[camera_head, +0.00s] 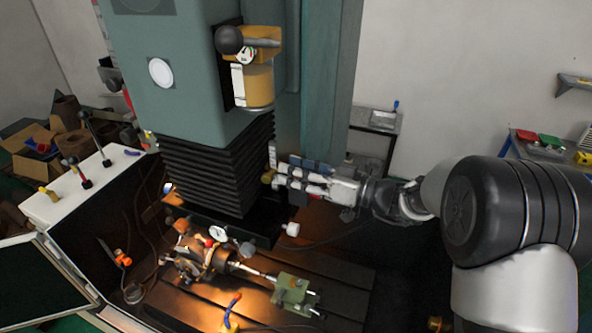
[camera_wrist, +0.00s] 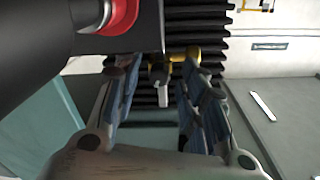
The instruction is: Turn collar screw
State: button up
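My gripper (camera_head: 278,176) is at the right side of the black bellows under the machine's green head, its fingers pointing left. In the wrist view its two blue-grey fingers (camera_wrist: 162,100) stand apart with a gap between them. A small brass-yellow part (camera_wrist: 186,53) with a pale stub (camera_wrist: 163,95) shows between and beyond the fingertips; contact cannot be told. I cannot tell for sure whether this is the collar screw. In the head view a yellowish bit (camera_head: 267,178) shows at the fingertips. The indexing chuck (camera_head: 203,257) sits on the slotted table below.
The black bellows (camera_head: 217,165) are close to the gripper's left. Below are a dial (camera_head: 218,233), a green tailstock (camera_head: 293,291) and a blue-tipped hose (camera_head: 233,308). An orange-handled tool (camera_head: 121,259) is at the left wall.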

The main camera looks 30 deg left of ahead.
jog(key=shift+c, duration=0.2)
grip_shut()
